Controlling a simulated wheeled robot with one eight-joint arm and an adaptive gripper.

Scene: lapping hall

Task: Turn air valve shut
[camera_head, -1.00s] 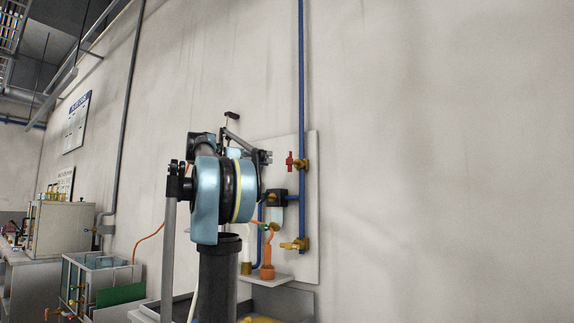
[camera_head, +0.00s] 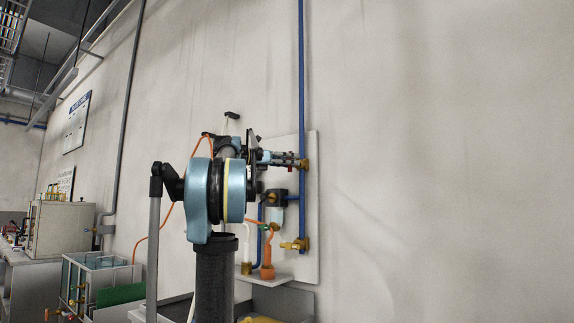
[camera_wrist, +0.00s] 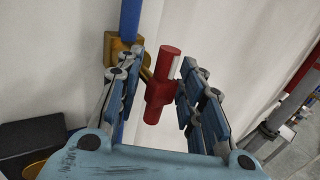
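The air valve has a red handle (camera_wrist: 160,88) on a brass body (camera_wrist: 118,47), fitted to a blue pipe (camera_wrist: 130,16). In the wrist view my gripper (camera_wrist: 159,68) is open, with one finger on each side of the red handle. Gaps show between the handle and both fingers; the right finger is nearer to it. In the head view my gripper (camera_head: 280,157) reaches right to the brass valve body (camera_head: 303,165) high on the wall panel. The red handle is mostly hidden there by the fingers.
Below the valve on the pale panel (camera_head: 311,210) are a dark regulator (camera_head: 276,196) and a lower brass valve (camera_head: 295,244). The wall at right is bare.

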